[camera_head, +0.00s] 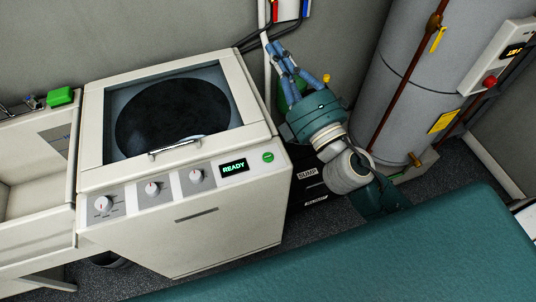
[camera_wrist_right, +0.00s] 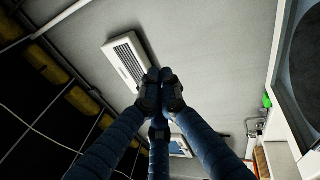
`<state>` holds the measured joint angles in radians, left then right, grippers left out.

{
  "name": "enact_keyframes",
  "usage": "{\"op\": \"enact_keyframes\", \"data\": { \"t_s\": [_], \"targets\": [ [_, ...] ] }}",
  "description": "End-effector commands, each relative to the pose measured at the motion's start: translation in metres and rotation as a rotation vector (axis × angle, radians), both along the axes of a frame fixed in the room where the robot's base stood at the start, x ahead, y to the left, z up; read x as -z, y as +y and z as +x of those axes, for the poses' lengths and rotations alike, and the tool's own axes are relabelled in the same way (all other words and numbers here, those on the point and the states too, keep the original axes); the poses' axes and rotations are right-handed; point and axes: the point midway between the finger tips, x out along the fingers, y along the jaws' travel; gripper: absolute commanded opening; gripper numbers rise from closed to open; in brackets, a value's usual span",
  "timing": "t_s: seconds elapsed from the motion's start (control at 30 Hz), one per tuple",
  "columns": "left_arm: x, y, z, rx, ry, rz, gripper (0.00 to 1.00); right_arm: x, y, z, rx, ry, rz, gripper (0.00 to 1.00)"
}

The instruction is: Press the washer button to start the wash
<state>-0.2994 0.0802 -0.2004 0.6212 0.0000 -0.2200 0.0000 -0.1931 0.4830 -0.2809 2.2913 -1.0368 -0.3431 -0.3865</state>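The washer (camera_head: 230,222) is a cream top-loader with a dark round window in its lid. Its front panel has knobs, a display (camera_head: 234,168) reading "READY" and a round green button (camera_head: 268,157) at the right end. My right gripper (camera_head: 276,50) is beyond the washer's back right corner, apart from the button, with its blue fingers pointing up and away. In the right wrist view the dark fingertips (camera_wrist_right: 161,88) are drawn together with nothing held. The washer's lid edge shows at the right of that view. My left gripper is not in view.
A grey tank (camera_head: 400,75) with pipes and a control box (camera_head: 497,62) stands at the right. A black box marked "SUMP" (camera_head: 307,173) is beside the washer. A cream basin (camera_head: 35,225) adjoins the washer's left side, with a green block (camera_head: 60,97) behind it.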

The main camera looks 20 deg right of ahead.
Motion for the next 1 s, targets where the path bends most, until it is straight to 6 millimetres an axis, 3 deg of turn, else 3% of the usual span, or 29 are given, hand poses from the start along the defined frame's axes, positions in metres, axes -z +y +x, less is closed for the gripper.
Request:
{"op": "enact_keyframes", "data": {
  "t_s": [0.03, 0.1, 0.2, 0.3, 0.4, 0.53, 0.7, 0.9, 1.0],
  "targets": [
    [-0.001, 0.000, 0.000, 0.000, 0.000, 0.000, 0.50, -0.016, 0.019, -0.004, -0.050, -0.074, -0.119, 0.00],
    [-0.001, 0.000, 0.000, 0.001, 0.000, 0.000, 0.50, -0.028, 0.050, -0.012, -0.125, -0.176, -0.304, 0.00],
    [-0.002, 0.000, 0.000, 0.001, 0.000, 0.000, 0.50, -0.026, 0.096, -0.028, -0.240, -0.323, -0.617, 0.00],
    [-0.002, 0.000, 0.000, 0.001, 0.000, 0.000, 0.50, 0.002, 0.130, -0.043, -0.357, -0.446, -0.949, 0.00],
    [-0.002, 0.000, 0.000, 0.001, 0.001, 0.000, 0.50, 0.049, 0.143, -0.051, -0.469, -0.533, -1.283, 0.00],
    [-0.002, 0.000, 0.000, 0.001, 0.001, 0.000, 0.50, 0.111, 0.127, -0.050, -0.597, -0.581, -1.661, 0.00],
    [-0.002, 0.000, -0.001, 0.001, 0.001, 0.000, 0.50, 0.168, 0.080, -0.039, -0.722, -0.568, -2.023, 0.00],
    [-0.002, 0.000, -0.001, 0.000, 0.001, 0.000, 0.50, 0.196, 0.036, -0.030, -0.805, -0.520, -2.245, 0.00],
    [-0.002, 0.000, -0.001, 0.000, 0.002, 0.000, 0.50, 0.201, 0.026, -0.029, -0.822, -0.507, -2.288, 0.00]
  ]
}}
